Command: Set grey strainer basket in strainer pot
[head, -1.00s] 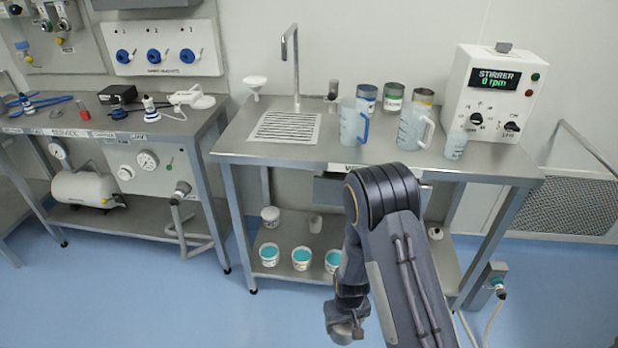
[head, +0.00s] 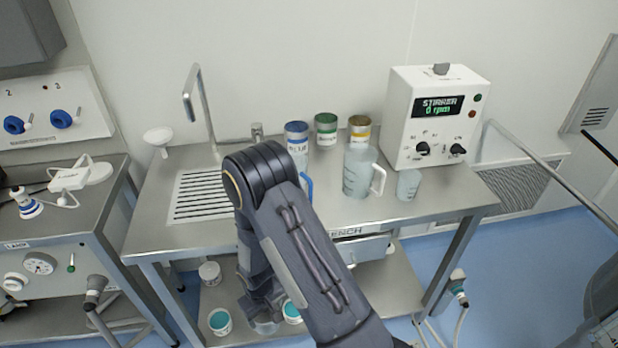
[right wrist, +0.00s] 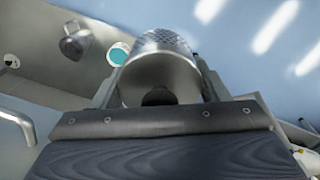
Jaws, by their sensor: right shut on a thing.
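The grey strainer basket (right wrist: 160,68), a metal cup with a perforated end, is between the fingers of my right gripper (right wrist: 157,82) in the right wrist view. The fingers are shut on its two sides. In the head view my right arm bends down in front of the bench, and it hides most of the gripper and the basket. I cannot identify the strainer pot for certain. My left gripper is not in view.
The steel bench (head: 340,222) holds a clear jug (head: 358,170), a small beaker (head: 408,184), several cans and the stirrer box (head: 435,115). A slotted drain (head: 200,195) lies at its left. White tubs with teal contents (head: 220,321) stand on the lower shelf. A railing (head: 560,175) is at right.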

